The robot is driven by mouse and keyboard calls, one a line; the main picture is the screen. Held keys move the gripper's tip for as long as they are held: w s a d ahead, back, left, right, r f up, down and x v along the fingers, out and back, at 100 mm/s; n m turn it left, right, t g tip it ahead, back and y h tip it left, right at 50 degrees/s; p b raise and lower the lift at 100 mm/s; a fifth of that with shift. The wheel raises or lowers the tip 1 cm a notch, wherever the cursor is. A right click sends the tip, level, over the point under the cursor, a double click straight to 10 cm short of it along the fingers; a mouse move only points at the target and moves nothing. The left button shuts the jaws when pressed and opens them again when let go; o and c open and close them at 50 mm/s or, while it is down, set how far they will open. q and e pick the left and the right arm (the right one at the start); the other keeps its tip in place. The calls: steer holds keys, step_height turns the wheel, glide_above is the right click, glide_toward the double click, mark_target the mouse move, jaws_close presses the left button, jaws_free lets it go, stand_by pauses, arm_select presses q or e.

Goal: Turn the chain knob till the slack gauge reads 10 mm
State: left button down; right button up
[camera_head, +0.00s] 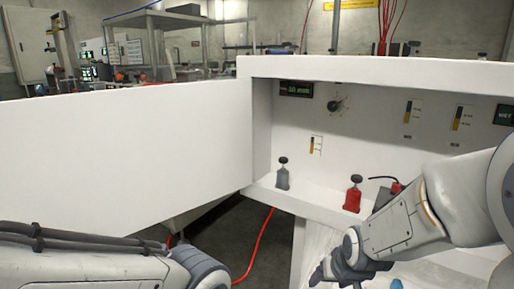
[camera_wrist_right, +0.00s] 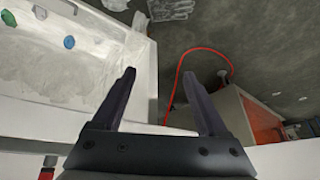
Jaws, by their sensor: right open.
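A dark round knob (camera_head: 335,105) with marks around it sits on the white back panel, left of centre. I cannot read its label. A small upright gauge (camera_head: 316,145) with an orange bar is below it, and two larger gauges (camera_head: 412,112) (camera_head: 461,117) are to the right. Their readings and which one shows slack are too small to tell. My right gripper (camera_head: 322,274) is low in front of the panel, well below the knob and apart from it. In the right wrist view my right gripper (camera_wrist_right: 160,74) is open and empty. My left arm shows at lower left; its gripper is out of view.
A green-lit display (camera_head: 297,89) is left of the knob. A white wall (camera_head: 130,140) fills the left. A red hose (camera_head: 256,250) hangs below.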

steer(key=s+d+f+g, duration=0.2)
steer(key=s+g, duration=0.1)
steer(key=s, duration=0.5)
steer(key=s+a+r+n+g+p, duration=0.1)
steer(key=s+a+r+n, duration=0.25)
steer(key=s+a, duration=0.35)
steer(key=s+a+r+n+g, duration=0.1)
steer(key=s+a+r+n, duration=0.2)
steer(key=s+a+n, duration=0.3)
step_height(320, 180, up, 31)
steer(key=m+p, duration=0.1)
steer(key=p, duration=2.9)
steer(key=shift+a+f+m+y+p, duration=0.2)
steer(key=shift+a+m+y+p, duration=0.1)
steer(key=shift+a+m, duration=0.1)
